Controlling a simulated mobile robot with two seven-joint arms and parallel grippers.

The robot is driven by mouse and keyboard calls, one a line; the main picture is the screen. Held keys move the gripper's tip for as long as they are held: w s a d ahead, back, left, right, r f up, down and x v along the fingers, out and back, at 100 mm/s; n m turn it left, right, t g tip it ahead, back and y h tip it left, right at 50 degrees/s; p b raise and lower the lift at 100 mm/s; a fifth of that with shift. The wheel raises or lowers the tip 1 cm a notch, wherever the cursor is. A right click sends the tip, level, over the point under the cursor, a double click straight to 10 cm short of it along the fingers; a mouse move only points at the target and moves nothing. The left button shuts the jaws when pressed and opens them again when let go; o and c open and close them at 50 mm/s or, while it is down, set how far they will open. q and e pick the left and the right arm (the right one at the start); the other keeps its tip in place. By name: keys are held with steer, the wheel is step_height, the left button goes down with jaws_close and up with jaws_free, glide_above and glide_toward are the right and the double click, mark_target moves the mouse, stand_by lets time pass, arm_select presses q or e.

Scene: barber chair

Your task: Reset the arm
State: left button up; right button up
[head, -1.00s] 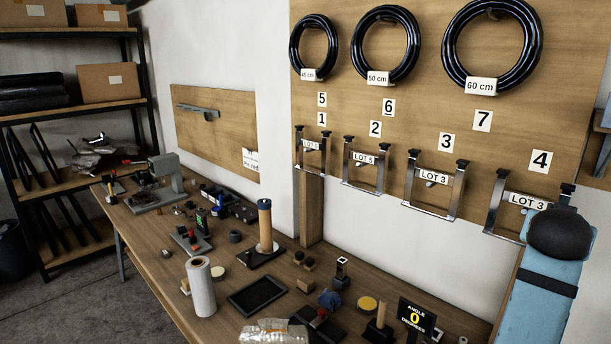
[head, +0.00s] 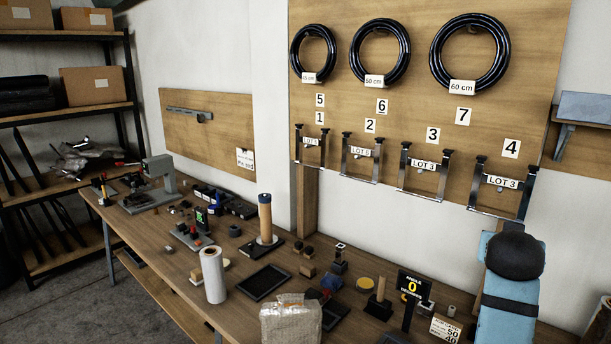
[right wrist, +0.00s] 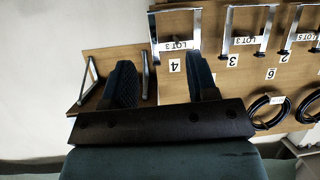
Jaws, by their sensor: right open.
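My right gripper (right wrist: 162,78) shows in the right wrist view with its two dark, textured fingers apart. Nothing is between them. Behind the fingers are the wooden wall board (right wrist: 236,78) and a small wall shelf (right wrist: 128,61), seen upside down. The fingers appear clear of both. In the head view neither gripper can be made out.
Black hose coils (head: 470,52) hang above metal brackets. A shelf rack (head: 60,110) stands left, with bare floor (head: 70,300) in front.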

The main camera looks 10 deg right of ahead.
steer(key=s+a+f+n+g+y, duration=0.1)
steer(key=s+a+f+n+y, duration=0.35)
steer(key=f, duration=0.55)
steer(key=s+a+f+n+y, duration=0.1)
steer(key=s+a+f+n, duration=0.2)
steer(key=s+a+f, duration=0.55)
steer(key=s+a+f+n+g+y, duration=0.35)
steer(key=s+a+f, duration=0.45)
steer(key=s+f, duration=0.4)
arm_select(q)
steer(key=shift+w+a+r+p, duration=0.1)
steer(key=shift+a+r+p, duration=0.05)
steer(key=shift+r+p, duration=0.75)
arm_select(e)
steer(key=w+a+f+t+y, duration=0.2)
steer(key=w+a+f+t, duration=0.1)
steer(key=f, duration=0.2)
steer(key=w+a+f+t+y, duration=0.1)
steer(key=w+a+f+t, duration=0.1)
steer(key=f, duration=0.3)
steer(key=shift+w+a+f+t+y, duration=0.3)
steer(key=shift+w+a+t+y, duration=0.15)
steer(key=shift+t, duration=0.4)
